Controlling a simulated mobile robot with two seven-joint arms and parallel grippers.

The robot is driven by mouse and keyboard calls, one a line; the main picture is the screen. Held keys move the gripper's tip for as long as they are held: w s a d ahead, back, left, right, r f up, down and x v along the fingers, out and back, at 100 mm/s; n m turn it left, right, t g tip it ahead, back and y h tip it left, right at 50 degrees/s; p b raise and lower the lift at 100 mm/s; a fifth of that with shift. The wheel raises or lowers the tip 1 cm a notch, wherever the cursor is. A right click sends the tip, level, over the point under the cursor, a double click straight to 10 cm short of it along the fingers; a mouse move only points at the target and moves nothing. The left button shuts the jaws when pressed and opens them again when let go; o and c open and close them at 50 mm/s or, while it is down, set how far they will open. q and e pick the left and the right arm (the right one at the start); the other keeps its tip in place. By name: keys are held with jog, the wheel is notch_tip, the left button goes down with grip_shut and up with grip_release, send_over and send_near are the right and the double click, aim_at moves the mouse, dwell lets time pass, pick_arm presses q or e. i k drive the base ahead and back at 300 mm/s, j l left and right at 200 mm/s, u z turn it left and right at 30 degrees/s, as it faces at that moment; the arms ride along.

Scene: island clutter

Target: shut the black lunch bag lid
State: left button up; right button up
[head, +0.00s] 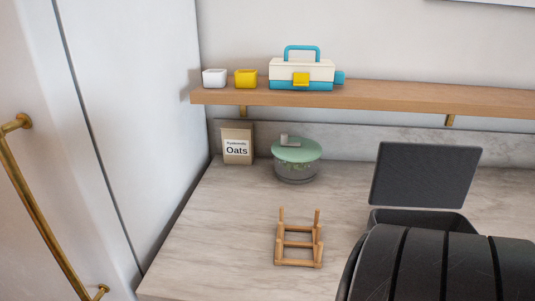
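The black lunch bag (450,222) stands on the counter at the right in the head view. Its lid (425,176) is open and stands up, leaning slightly back, at the rear of the bag. Only the bag's upper rim and part of its opening show. A large dark ribbed shape close to the camera hides the lower front of the bag. Neither of my grippers shows in the head view.
On the marble counter (205,245) are a wooden rack (297,243), a glass container with a green lid (297,158) and an Oats packet (237,146). A wooden shelf (400,98) above holds a toolbox-like case (300,72) and two small cups. The counter's front left is clear.

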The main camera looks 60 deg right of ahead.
aim_at(407, 175)
jog(key=z, duration=2.95)
